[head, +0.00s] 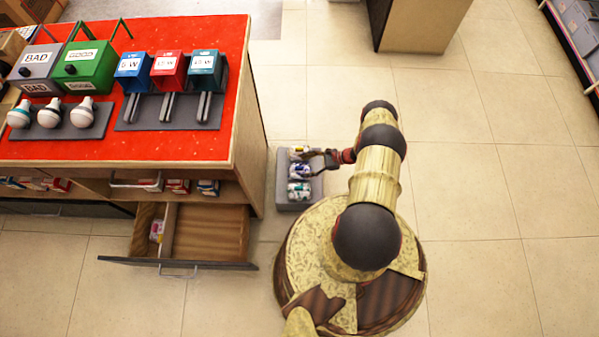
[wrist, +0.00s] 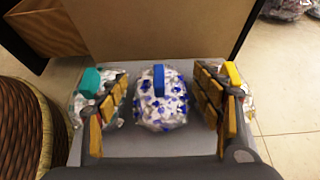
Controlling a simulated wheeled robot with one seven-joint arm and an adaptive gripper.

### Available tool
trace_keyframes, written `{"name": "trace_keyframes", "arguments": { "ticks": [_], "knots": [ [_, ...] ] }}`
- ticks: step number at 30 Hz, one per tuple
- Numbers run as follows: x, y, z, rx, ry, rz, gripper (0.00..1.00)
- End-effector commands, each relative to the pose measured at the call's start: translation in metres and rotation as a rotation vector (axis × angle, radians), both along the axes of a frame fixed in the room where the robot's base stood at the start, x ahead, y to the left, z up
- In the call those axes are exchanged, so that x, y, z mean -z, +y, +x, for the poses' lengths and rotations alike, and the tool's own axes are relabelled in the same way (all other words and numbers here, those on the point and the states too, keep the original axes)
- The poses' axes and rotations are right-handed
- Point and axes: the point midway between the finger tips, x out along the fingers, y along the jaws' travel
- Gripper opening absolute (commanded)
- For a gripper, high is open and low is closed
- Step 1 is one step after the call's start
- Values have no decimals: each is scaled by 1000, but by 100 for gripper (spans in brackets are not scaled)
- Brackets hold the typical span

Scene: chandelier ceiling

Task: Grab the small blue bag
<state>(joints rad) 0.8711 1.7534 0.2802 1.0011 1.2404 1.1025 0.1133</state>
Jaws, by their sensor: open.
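The small blue bag (wrist: 160,102) is a clear bag with white and blue contents and a blue handle on top. It stands in the middle of a grey tray (wrist: 140,145). In the head view the blue bag (head: 301,170) sits between two other bags on the tray. My gripper (wrist: 165,118) is open, with one finger on each side of the blue bag. I see gaps between the fingers and the bag. In the head view my gripper (head: 318,160) reaches over the tray from the right.
A bag with a teal handle (wrist: 85,90) and one with a yellow handle (wrist: 236,82) flank the blue bag, partly behind my fingers. A red-topped counter (head: 120,148) with an open drawer (head: 210,232) stands left of the tray. The tiled floor (head: 480,190) is clear on the right.

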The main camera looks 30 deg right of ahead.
Motion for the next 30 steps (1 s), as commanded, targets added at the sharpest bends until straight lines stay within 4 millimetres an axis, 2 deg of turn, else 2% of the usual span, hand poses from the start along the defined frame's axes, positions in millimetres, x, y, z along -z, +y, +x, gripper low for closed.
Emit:
{"name": "trace_keyframes", "arguments": {
  "ticks": [18, 27, 30],
  "knots": [
    [39, 52, 32, -1, 1, 2, 66],
    [40, 55, 35, 0, 1, 0, 66],
    [40, 55, 35, 1, 1, 1, 62]
  ]
}}
